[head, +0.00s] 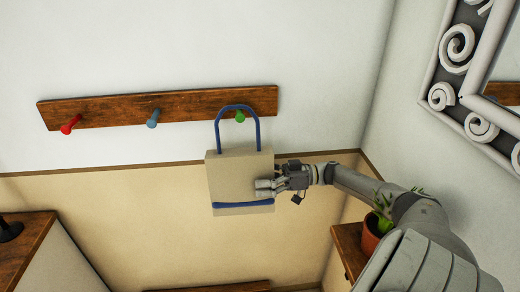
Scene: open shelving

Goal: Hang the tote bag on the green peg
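The tote bag (232,173) is a beige block-like bag with a blue handle loop (220,124) standing up from its top and a blue strip along its bottom. It is upright, off the floor, in front of the wall. The green peg (240,116) is at the right end of the wooden rack and shows inside the loop, a little below the loop's top. I cannot tell whether the loop is around the peg or only in front of it. My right gripper (264,188) is at the bag's right side, its fingers shut on the bag. My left gripper is out of view.
The wooden rack (190,105) also carries a red peg (70,125) and a blue peg (153,118). A potted plant (372,233) stands on a wooden shelf close to my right arm. A framed mirror (470,60) is on the right wall. A wooden cabinet (30,240) is at lower left.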

